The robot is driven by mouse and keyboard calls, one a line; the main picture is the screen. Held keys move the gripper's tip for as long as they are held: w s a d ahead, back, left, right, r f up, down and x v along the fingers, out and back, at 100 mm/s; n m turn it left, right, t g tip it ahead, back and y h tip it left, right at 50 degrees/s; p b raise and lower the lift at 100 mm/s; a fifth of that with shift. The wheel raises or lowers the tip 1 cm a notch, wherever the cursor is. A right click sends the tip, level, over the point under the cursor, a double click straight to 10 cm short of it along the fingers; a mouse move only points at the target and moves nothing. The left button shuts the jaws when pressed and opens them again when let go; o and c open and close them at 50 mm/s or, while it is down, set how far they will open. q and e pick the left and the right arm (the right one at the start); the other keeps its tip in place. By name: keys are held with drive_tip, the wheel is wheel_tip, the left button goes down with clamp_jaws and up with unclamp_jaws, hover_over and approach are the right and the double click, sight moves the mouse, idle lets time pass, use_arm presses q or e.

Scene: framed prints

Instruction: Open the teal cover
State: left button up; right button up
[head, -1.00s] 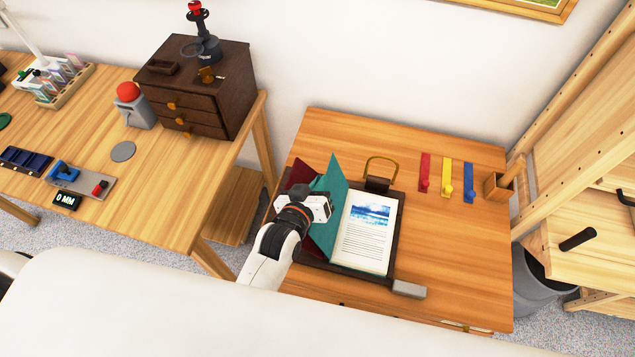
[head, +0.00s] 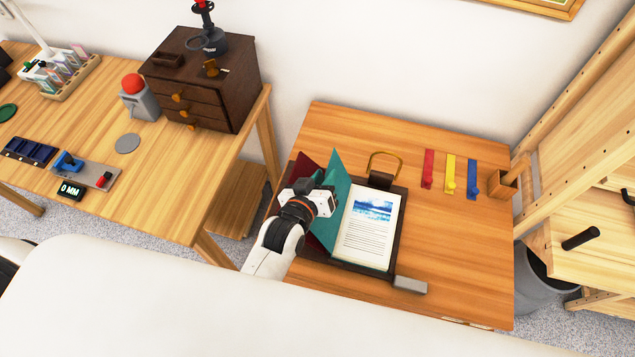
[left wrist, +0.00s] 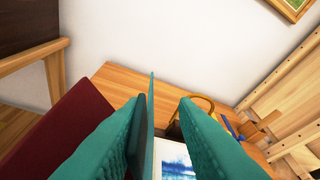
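The teal cover (head: 343,178) stands raised on its edge, tilted, at the left side of a printed page (head: 368,232) in a dark frame (head: 394,262). A dark red cover (head: 304,168) stands raised to its left. My left gripper (head: 322,200) is at the teal cover in the head view and hides part of both covers. In the left wrist view, its two teal fingers (left wrist: 166,135) are apart. The thin edge of the teal cover (left wrist: 151,105) rises between them, close to the left finger; I cannot tell whether they touch. My right gripper is not in view.
A brass loop on a dark block (head: 381,180) stands behind the page. A grey block (head: 410,285) is at its front right. Red, yellow and blue hooks (head: 450,178) and a wooden holder (head: 503,184) are farther right. The table's right front (head: 465,255) is clear.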

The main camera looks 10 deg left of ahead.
use_arm(q)
drive_tip(key=shift+s+a+r+p, duration=0.1)
drive_tip(key=shift+s+r+p, duration=0.2)
drive_tip(key=shift+s+p, duration=0.2)
drive_tip(key=p+v, duration=0.7)
drive_tip(key=v, duration=0.5)
drive_tip(key=shift+s+p, duration=0.3)
drive_tip(key=shift+p, duration=0.1)
drive_tip(key=shift+r, duration=0.1)
drive_tip(key=shift+a+p, duration=0.1)
drive_tip(key=shift+p, duration=0.2)
idle(0.3)
